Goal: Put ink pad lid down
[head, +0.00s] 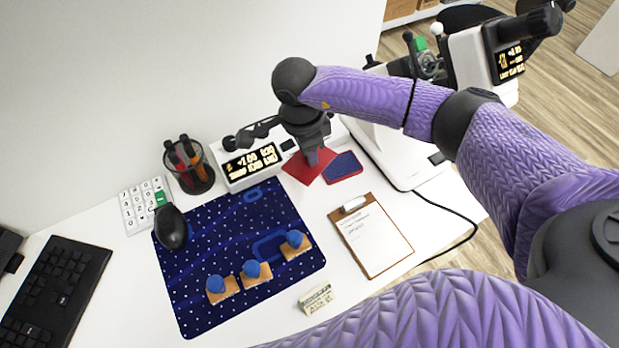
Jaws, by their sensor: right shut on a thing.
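My right gripper (312,153) reaches down from its purple arm at the back of the white desk. It is shut on the red ink pad lid (299,172), a flat square piece beneath the fingers, partly hidden by them. I cannot tell whether the lid touches the desk. The ink pad (343,166), a dark blue pad in a red tray, lies just right of the lid. The two look very close, and I cannot tell whether they touch. My left gripper is not in view.
A device with a lit display (250,165) stands close left of the lid, and a large white instrument (400,165) right of the ink pad. A clipboard (371,235) lies in front. A blue mat (205,265) bears several wooden stamps. A pen cup (188,165) stands further left.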

